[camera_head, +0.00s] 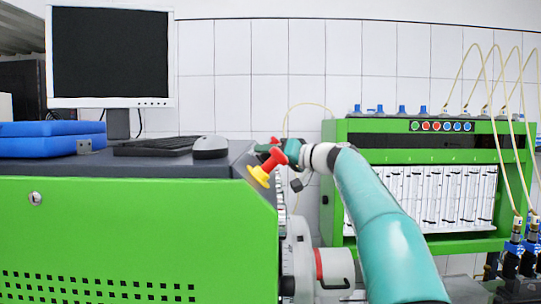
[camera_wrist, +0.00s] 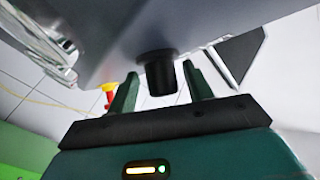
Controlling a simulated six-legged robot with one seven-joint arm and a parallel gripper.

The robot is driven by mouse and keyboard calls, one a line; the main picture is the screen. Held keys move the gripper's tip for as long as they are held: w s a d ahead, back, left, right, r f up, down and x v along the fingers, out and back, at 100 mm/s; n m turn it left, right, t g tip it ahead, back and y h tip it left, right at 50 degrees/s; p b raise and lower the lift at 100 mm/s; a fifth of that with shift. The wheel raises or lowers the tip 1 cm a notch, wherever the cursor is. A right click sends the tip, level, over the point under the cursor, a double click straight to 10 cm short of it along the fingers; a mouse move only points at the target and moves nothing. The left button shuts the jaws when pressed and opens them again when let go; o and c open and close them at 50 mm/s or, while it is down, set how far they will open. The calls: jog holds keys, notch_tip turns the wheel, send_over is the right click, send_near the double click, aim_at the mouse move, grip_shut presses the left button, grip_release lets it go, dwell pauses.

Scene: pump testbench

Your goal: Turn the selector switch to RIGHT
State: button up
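In the wrist view a black knob (camera_wrist: 161,76), which looks like the selector switch, sticks out from a grey panel (camera_wrist: 190,25). My gripper (camera_wrist: 163,88) is open, with one dark green finger on each side of the knob. Gaps show between the knob and both fingers, so it is not gripped. I cannot read the switch's position or any marking. The switch is not visible there.
The red and yellow mushroom button (camera_head: 265,166) sits close to my gripper; it also shows in the wrist view (camera_wrist: 109,94). A monitor (camera_head: 111,55), keyboard (camera_head: 158,146) and mouse (camera_head: 210,147) stand on the bench. A green test rack (camera_head: 430,127) with tubes stands to the right.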

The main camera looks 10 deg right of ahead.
jog(key=shift+s+r, duration=0.3)
jog(key=shift+s, duration=0.05)
jog(key=c, duration=0.4)
jog(key=shift+w+f, duration=0.2)
jog(key=shift+w, duration=0.1)
jog(key=shift+c, duration=2.4)
jog(key=shift+a+m+h, duration=0.1)
jog(key=shift+m+h, duration=0.2)
jog(key=m+h, duration=0.4)
jog(key=shift+a+f+m+t, duration=0.1)
jog(key=shift+a+m+t, duration=0.05)
jog(key=shift+m+t, duration=0.2)
jog(key=m+g+h, duration=0.1)
jog(key=m+h, duration=0.3)
jog(key=shift+f+m, duration=0.1)
jog(key=shift+m, duration=0.25)
